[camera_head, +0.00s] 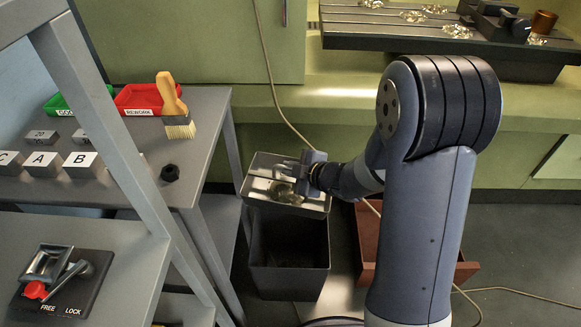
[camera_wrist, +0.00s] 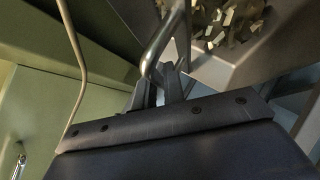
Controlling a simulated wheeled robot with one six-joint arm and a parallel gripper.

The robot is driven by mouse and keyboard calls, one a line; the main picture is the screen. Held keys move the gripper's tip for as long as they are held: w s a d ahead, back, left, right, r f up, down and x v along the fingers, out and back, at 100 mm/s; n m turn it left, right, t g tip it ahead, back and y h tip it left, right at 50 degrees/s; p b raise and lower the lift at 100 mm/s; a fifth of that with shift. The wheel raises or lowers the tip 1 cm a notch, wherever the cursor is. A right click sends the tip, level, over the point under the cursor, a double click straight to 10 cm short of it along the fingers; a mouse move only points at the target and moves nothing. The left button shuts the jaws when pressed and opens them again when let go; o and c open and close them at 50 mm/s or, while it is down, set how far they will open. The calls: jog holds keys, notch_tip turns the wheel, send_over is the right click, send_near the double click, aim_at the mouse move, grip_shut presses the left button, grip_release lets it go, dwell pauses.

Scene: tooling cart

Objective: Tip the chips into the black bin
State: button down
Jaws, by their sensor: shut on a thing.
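A grey chip tray (camera_head: 287,208) holds a heap of metal chips (camera_head: 285,193). It is over the far part of the black bin (camera_head: 288,284), whose dark opening shows below it in the head view. My gripper (camera_head: 309,174) is at the tray's right side. In the wrist view, my gripper (camera_wrist: 168,88) is shut on the tray's bent metal handle (camera_wrist: 157,45). The chips (camera_wrist: 232,22) lie inside the tray (camera_wrist: 245,66) there. How far the tray is tilted I cannot tell, and no chips are seen falling. The bin's floor is too dark to read.
A reddish-brown box (camera_head: 367,232) stands right of the bin, partly behind my arm. A grey cart (camera_head: 207,150) with a brush (camera_head: 174,105) and red tray (camera_head: 140,97) is at left. A machine table (camera_head: 400,35) with scattered chips is behind. A cable hangs behind the bin.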

aim_at(300, 197)
jog(key=shift+s+d+f+m+t+y+b, duration=0.1)
jog(key=shift+d+f+m+t+y+b, duration=0.6)
jog(key=shift+b, duration=0.95)
jog(key=shift+s+d+f+m+t+y+b, duration=0.1)
jog(key=shift+d+f+y+b, duration=0.25)
jog(key=shift+y+b, duration=0.95)
jog(key=f+m+t+y+b, duration=0.1)
jog(key=f+b, duration=0.1)
jog(key=b, duration=0.2)
jog(key=d+f+m+t+y+b, duration=0.1)
jog(key=t+b, duration=0.1)
jog(key=b, duration=0.3)
jog(key=shift+s+f+m+y, duration=0.1)
jog(key=shift+f+m+y, duration=0.3)
jog(key=f+m+t+b, duration=0.1)
jog(key=f+b, duration=0.1)
jog(key=b, duration=0.4)
jog(key=shift+t+y, duration=0.3)
jog(key=shift+f+m+t+b, duration=0.5)
jog(key=shift+f+m+b, duration=0.1)
jog(key=shift+b, duration=0.25)
jog(key=shift+a+f+m+t, duration=0.15)
jog(key=shift+f+m+t, duration=0.45)
jog(key=shift+m+t, duration=0.25)
jog(key=shift+a+f+m+t, duration=0.1)
jog(key=shift+f+m+t, duration=0.6)
jog(key=shift+t, duration=0.25)
jog(key=shift+r, duration=0.1)
jog(key=shift+r+y, duration=0.1)
jog(key=shift+y, duration=0.2)
